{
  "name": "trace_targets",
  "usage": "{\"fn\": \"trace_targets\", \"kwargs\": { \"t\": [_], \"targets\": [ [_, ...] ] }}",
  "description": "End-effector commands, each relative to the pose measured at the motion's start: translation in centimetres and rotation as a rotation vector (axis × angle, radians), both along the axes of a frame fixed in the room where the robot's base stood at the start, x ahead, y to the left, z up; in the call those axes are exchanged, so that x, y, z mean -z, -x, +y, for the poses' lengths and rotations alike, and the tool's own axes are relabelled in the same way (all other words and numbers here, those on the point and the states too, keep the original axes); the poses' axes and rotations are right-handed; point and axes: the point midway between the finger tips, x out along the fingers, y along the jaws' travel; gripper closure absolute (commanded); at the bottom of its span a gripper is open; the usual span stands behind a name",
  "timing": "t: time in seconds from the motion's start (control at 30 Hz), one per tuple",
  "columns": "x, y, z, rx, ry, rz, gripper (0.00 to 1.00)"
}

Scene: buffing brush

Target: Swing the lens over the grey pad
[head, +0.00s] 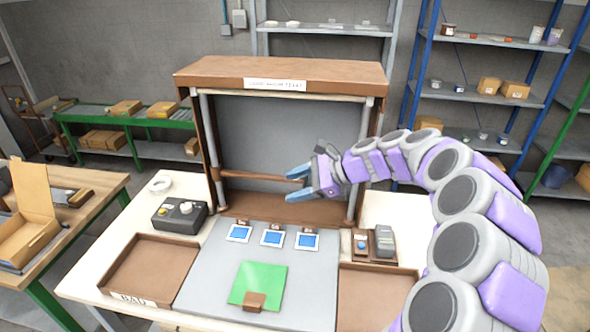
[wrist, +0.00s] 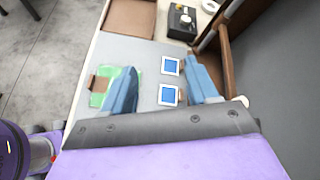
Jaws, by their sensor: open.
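My gripper (head: 291,184) is open in front of the cabinet frame, its blue fingers pointing left. In the wrist view its fingers (wrist: 160,66) are apart with nothing between them. A brown horizontal bar (head: 245,175) runs from the left post towards my gripper, and its right end is partly hidden by the fingers. In the wrist view the bar (wrist: 223,48) lies beyond the right finger; I cannot tell whether they touch. The grey pad (head: 209,285) lies flat on the bench below. I cannot pick out a lens for certain; a white ring (head: 160,184) lies at the bench's back left.
Three blue-and-white squares (head: 272,237) and a green sheet (head: 268,278) with a brown block lie on the pad. A black knobbed box (head: 180,215), a brown tray (head: 150,268) and a small grey device (head: 384,241) stand around it. Cabinet posts (head: 209,150) flank the opening.

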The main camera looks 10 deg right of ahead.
Motion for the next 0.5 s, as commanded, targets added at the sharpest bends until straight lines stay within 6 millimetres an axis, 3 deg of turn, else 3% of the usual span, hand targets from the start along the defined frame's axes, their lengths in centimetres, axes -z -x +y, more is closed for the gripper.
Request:
{"fn": "trace_targets", "kwargs": {
  "t": [0.1,0.2,0.33,0.5],
  "targets": [
    [1.5,-5.0,-3.7,0.193,-0.106,0.093,0.41],
    [2.8,-8.1,-7.0,0.338,-0.183,0.157,0.41],
    [4.4,-10.4,-10.6,0.478,-0.258,0.217,0.41],
    [5.5,-11.6,-14.1,0.571,-0.311,0.252,0.41]
  ]
}}
